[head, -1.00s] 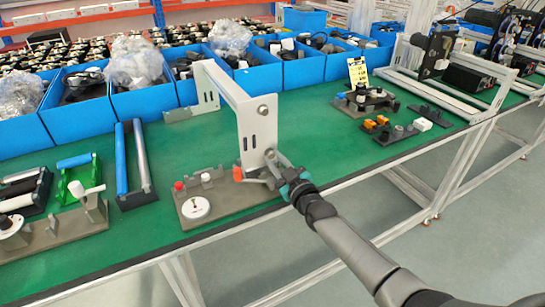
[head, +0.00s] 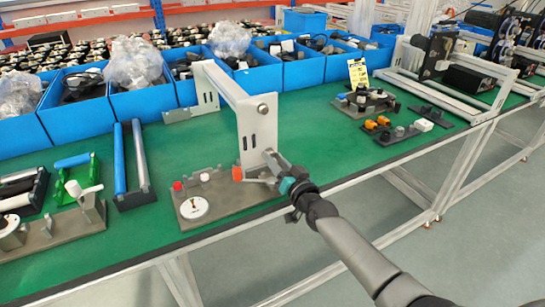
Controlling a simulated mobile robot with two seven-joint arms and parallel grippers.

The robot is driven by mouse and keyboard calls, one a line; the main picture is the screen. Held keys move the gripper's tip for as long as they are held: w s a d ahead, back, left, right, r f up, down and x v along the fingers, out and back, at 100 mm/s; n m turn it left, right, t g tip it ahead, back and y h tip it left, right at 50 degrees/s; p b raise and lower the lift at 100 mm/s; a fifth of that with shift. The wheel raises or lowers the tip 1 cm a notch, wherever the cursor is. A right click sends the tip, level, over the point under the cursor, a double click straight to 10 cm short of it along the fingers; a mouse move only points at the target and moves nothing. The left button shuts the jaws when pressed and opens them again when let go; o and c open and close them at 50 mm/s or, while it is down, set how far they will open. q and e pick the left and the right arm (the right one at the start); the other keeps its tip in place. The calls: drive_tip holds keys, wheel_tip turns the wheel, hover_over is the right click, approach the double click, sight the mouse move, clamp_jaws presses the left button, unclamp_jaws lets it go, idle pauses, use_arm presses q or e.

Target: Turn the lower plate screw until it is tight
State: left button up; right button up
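A white bracket frame (head: 241,110) stands on the green bench, with a round knob or screw (head: 262,110) high on its front plate. The plate's lower part is partly behind my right gripper (head: 270,160), and I cannot make out a lower screw there. My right arm comes in from the lower right, and the gripper is at the foot of the plate; whether its fingers are open or shut is too small to tell. A grey fixture base (head: 225,191) with a white dial (head: 194,208) and red and orange knobs lies just left of the gripper. My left gripper is not in view.
Blue bins (head: 75,118) with parts and plastic bags line the back. A roller stand (head: 133,165) and a green fixture (head: 78,177) are at left. Small fixtures (head: 405,133) stand at right. Green bench surface (head: 315,140) is clear right of the bracket.

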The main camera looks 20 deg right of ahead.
drive_tip(key=shift+o, duration=0.5)
drive_tip(key=n+p, duration=0.1)
drive_tip(key=n, duration=0.3)
drive_tip(key=shift+r+p, duration=0.1)
drive_tip(key=shift+p, duration=0.2)
drive_tip(key=n+p, duration=0.1)
drive_tip(key=n, duration=0.5)
drive_tip(key=shift+p, duration=0.3)
drive_tip(key=shift+c, duration=0.3)
clamp_jaws()
